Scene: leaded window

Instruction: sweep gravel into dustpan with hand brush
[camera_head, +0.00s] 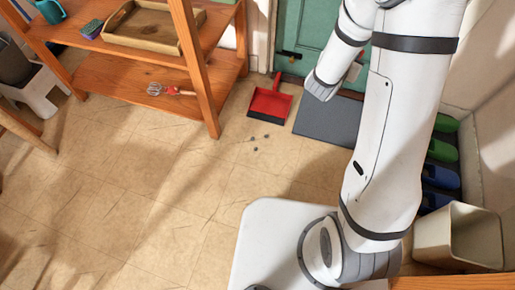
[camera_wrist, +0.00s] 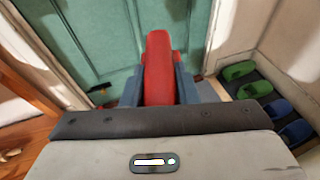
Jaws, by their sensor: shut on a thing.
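My gripper (camera_wrist: 160,88) has its two blue-grey fingers closed on both sides of a red hand brush (camera_wrist: 159,60). Only the brush's red body shows, and its bristles are hidden.
A grey doormat (camera_head: 325,117) lies right of the dustpan, before the green door (camera_head: 305,45). A wooden shelf (camera_head: 180,82) stands left. Green and blue slippers (camera_head: 441,150) and a beige bin (camera_head: 455,235) line the right wall. The floor at left centre is clear.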

